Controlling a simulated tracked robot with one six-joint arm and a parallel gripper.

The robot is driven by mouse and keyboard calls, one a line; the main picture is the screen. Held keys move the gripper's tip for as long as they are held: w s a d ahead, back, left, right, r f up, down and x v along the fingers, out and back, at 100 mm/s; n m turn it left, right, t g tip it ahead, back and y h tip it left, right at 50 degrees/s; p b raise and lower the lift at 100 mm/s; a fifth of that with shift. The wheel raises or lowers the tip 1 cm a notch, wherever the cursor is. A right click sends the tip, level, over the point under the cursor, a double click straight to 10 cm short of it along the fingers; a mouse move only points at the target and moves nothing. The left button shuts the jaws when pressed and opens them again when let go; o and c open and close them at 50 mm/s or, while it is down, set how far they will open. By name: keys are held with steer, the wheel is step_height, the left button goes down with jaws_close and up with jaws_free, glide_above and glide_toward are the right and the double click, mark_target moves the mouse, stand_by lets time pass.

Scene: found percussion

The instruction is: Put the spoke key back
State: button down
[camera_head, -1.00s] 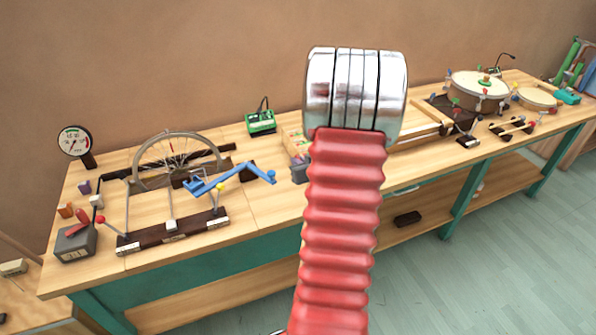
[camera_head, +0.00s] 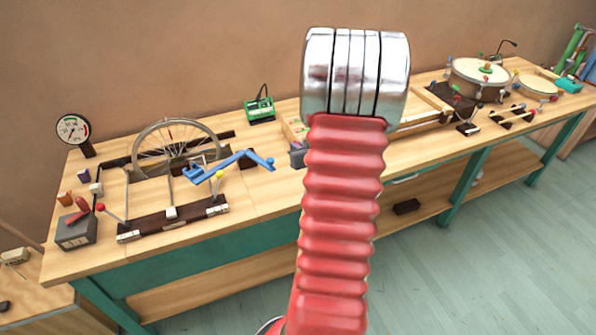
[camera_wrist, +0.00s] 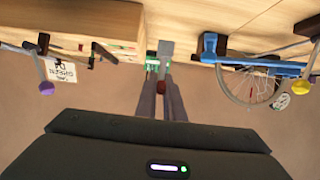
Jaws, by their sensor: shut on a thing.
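In the wrist view, which is upside down, my gripper (camera_wrist: 163,82) has its two dark fingers drawn together on a small dark red thing (camera_wrist: 162,88). It is probably the spoke key, but its shape is mostly hidden. A grey block (camera_wrist: 165,48) shows just beyond the fingertips; the gap to it cannot be judged. In the head view my red arm hides the gripper and what it holds. A spoked wheel (camera_head: 180,126) in a stand with a blue lever (camera_head: 228,165) is on the left of the bench, apart from the gripper.
A grey box with a red lever (camera_head: 76,230) and a dial gauge (camera_head: 74,132) are at the bench's left end. A green device (camera_head: 259,108) stands at the back. Drums (camera_head: 484,75) are at right.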

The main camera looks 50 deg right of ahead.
steer(key=shift+f, duration=2.9)
steer(key=shift+f, duration=2.1)
steer(key=c, duration=1.9)
jaws_free()
steer(key=shift+s+f, duration=0.1)
steer(key=shift+o, duration=0.2)
